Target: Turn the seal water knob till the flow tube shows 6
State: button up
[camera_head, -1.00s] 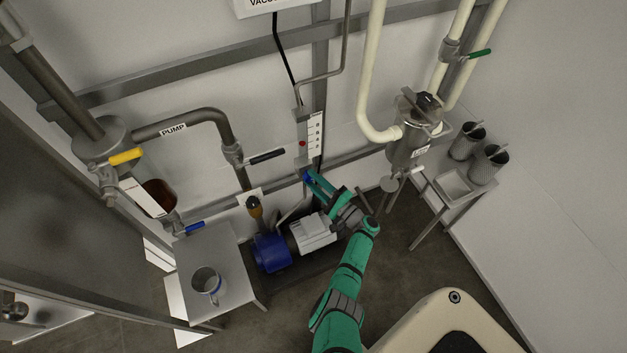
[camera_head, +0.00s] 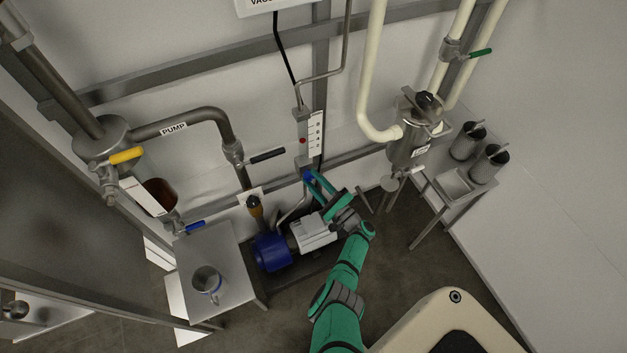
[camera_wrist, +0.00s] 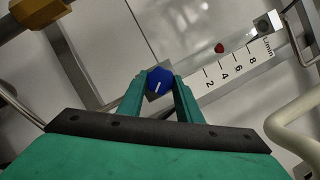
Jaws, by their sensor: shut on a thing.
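The seal water knob is a blue knob (camera_wrist: 159,81) with a white mark, at the lower end of the flow tube. In the head view the knob (camera_head: 308,175) is small and partly covered. My gripper (camera_wrist: 159,87) is shut on it, one green finger on each side; it also shows in the head view (camera_head: 314,182). The flow tube's white scale (camera_wrist: 238,68) reads 2, 4, 6, 8 L/min. Its red float (camera_wrist: 219,48) stands between the 4 and 6 marks. In the head view the float (camera_head: 302,140) is a red dot beside the scale (camera_head: 316,135).
A blue and grey pump (camera_head: 271,251) sits under my gripper. A small table with a mug (camera_head: 207,281) is at left. A black-handled valve (camera_head: 266,156) is left of the tube. A metal strainer (camera_head: 407,150) and a bench with canisters (camera_head: 489,162) are at right.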

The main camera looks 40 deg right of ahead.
jog(key=o, duration=1)
jog(key=shift+o, duration=0.2)
jog(key=v, duration=1.1)
